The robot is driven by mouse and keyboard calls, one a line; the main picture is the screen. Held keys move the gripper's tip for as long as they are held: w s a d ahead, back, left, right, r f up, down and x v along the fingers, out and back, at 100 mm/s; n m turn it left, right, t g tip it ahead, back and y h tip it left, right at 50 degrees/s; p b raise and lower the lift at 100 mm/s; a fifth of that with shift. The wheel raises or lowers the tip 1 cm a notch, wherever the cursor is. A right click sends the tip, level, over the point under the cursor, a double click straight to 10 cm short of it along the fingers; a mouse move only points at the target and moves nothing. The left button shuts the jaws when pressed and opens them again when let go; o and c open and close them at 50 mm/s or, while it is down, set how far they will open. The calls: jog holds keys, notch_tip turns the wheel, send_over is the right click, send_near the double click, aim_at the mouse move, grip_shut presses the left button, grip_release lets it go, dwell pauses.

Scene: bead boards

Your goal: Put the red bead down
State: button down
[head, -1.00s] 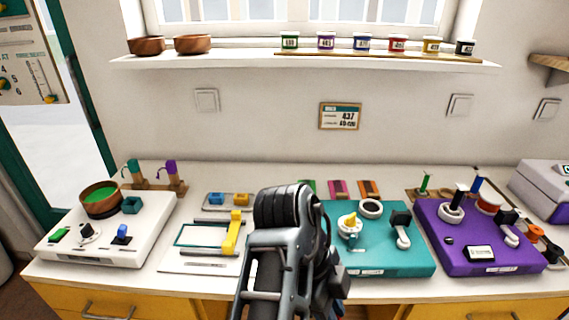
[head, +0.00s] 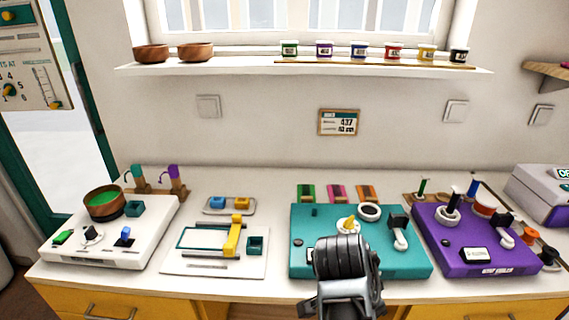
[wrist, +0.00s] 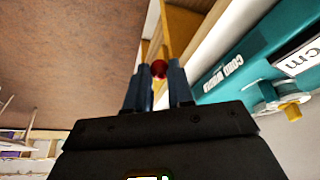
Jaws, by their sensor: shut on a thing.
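A small red bead (wrist: 159,69) shows in the wrist view between the two dark blue fingers of my gripper (wrist: 157,82). The fingers are shut on it, near their tips. The wrist view shows the teal board's side edge (wrist: 225,78) to the right of the bead and the brown floor to the left. In the head view my arm stands in front of the teal board (head: 305,225) and covers part of its front. The fingers and the bead are hidden there.
A white board (head: 160,225) with a wooden bowl (head: 104,213) stands at left. A purple board (head: 440,255) stands right of the teal one. Narrow bare counter strips separate the boards.

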jog(key=s+d+f+n+t+y, duration=0.2)
jog(key=d+f+n, duration=0.4)
jog(key=f+n, duration=0.3)
jog(key=shift+s+d+f+n+t+y, duration=0.2)
jog(key=shift+s+f+n+t+y, duration=0.25)
jog(key=shift+n+y, duration=1.1)
jog(key=shift+s+r+n+h, duration=0.1)
jog(key=shift+r+n+h, duration=0.05)
jog(key=shift+n+h, duration=0.3)
